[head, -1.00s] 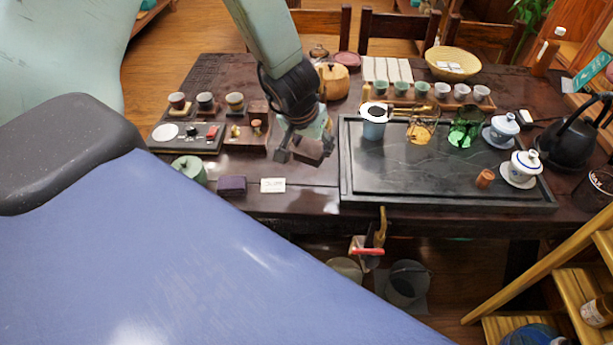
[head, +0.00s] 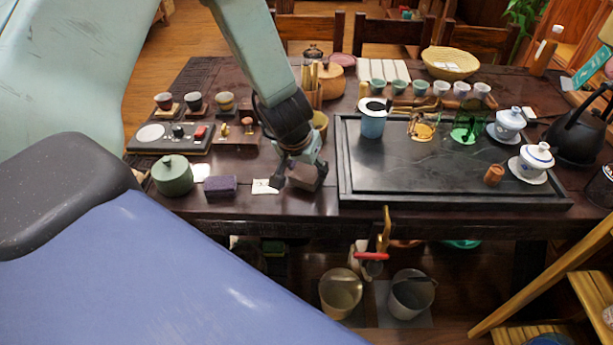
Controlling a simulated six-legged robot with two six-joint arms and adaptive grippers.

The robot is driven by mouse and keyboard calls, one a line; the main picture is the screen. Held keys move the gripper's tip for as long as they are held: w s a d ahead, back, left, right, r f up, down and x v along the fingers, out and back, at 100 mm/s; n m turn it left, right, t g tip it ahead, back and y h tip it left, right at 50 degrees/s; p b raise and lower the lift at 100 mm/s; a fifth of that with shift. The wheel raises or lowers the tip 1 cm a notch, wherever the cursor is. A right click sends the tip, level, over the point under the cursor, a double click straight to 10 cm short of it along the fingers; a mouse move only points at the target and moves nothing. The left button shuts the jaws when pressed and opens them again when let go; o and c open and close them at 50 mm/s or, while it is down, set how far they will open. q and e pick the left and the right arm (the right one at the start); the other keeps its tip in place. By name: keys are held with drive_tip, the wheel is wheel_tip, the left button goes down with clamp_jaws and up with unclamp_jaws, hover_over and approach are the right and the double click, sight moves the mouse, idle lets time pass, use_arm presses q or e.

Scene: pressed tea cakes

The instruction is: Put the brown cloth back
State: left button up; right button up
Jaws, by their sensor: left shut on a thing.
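My left gripper (head: 298,184) comes in from the upper left and points down over the front part of the dark table, left of the black tea tray. It is shut on a small brown folded piece, which looks like the brown cloth (head: 310,176). The fingers hide part of the cloth. I cannot tell whether it touches the table. A purple folded cloth (head: 220,187) lies to the left, with a small white card (head: 262,187) between it and the gripper. My right gripper is not in view.
The black tea tray (head: 455,196) stands close on the right with a blue-white cup, glass vessels and lidded bowls. A green lidded jar (head: 172,176) and a dark tray of small items (head: 150,147) stand left. Two buckets (head: 340,292) are below the table.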

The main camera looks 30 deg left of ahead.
use_arm(q)
drive_tip(key=shift+d+f, duration=0.1)
drive_tip(key=shift+f, duration=0.55)
drive_tip(key=shift+r, duration=0.1)
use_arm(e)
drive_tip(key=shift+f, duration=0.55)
use_arm(q)
drive_tip(key=shift+f+b, duration=0.2)
drive_tip(key=shift+b, duration=0.1)
drive_tip(key=o, duration=1.1)
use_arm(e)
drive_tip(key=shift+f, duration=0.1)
use_arm(q)
drive_tip(key=shift+r, duration=0.1)
